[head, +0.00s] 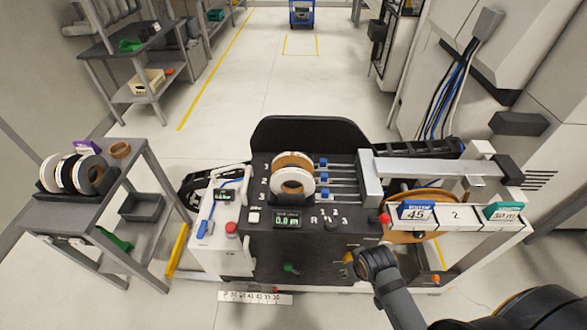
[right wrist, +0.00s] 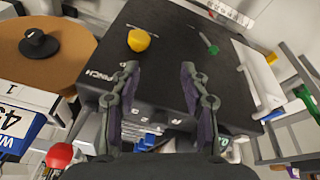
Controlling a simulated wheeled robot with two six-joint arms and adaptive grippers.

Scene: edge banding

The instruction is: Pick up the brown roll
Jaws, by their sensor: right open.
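Several brown rolls show, and I cannot tell which one the task names. A large brown roll (head: 432,198) lies flat under the label cards at the machine's right. In the right wrist view a brown disc (right wrist: 62,38) with a black hub is at the upper left. A brown-edged roll (head: 291,158) stands in the machine's slots behind a white roll (head: 293,183). A small brown ring (head: 120,150) lies on the left side table. My right gripper (right wrist: 159,70) is open and empty above the machine's dark panel. My left gripper is not in view.
The side table (head: 60,217) carries a rack of white, black and brown rolls (head: 90,174). A yellow knob (right wrist: 138,40) and a red button (right wrist: 60,156) are near my right gripper. A metal beam (head: 430,169) spans the machine's right side.

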